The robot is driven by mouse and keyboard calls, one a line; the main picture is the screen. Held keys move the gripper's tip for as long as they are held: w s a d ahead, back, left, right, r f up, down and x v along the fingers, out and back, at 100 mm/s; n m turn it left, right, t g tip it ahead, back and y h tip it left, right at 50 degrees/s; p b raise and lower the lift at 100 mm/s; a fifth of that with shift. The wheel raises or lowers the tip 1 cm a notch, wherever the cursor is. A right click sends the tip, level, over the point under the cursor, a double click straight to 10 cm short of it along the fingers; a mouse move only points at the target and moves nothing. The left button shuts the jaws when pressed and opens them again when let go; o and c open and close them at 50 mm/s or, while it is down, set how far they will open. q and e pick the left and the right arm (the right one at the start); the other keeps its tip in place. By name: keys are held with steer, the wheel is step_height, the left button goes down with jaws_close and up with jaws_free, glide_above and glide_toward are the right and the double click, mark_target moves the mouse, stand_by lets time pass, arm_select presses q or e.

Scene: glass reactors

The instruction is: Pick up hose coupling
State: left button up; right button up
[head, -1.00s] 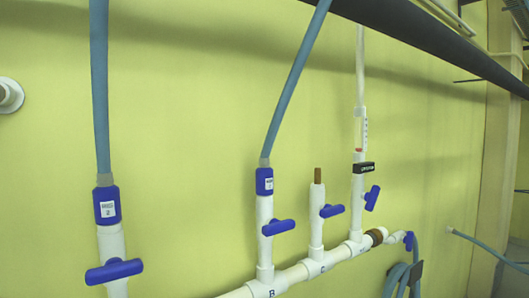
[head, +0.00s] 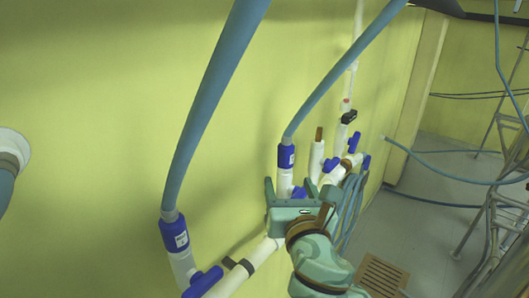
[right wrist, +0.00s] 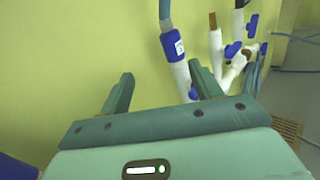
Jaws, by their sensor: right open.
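Two blue hose couplings with white labels sit on white pipe ends, each with a blue-grey hose rising from it. The nearer coupling (head: 174,234) is at the lower left in the head view. The farther coupling (head: 286,157) is near the middle, and also shows in the right wrist view (right wrist: 173,45). My green right gripper (head: 288,186) is open and empty. In the head view its fingers point up just below the farther coupling. In the right wrist view (right wrist: 160,73) that coupling appears beyond the fingertips, apart from them. My left gripper is not in view.
Blue valve handles (head: 203,281) and white pipes (head: 247,267) line the yellow wall (head: 100,120). A capless brown-tipped pipe (head: 317,150) stands right of the farther coupling. Coiled hose (head: 352,205) hangs beyond. A floor grate (head: 383,273) and open floor lie right.

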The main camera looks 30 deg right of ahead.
steer(key=d+n, duration=0.1)
steer(key=d, duration=0.2)
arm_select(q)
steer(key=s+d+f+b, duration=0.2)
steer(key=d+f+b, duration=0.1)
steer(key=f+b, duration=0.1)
arm_select(e)
steer(key=p, duration=0.2)
glide_toward(289, 155)
steer(key=w, duration=0.3)
steer(key=x, duration=0.5)
steer(key=shift+s+d, duration=0.1)
steer(key=shift+d, duration=0.45)
steer(key=shift+w+d+p, duration=0.15)
steer(key=shift+w+p, duration=0.2)
steer(key=shift+w, duration=0.05)
steer(key=x, duration=0.2)
steer(key=p+x, duration=0.1)
steer(key=x, duration=0.1)
steer(key=shift+w, duration=0.5)
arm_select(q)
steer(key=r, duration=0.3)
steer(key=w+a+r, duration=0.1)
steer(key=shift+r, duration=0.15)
arm_select(e)
steer(key=shift+d, duration=0.1)
steer(key=shift+c, duration=0.3)
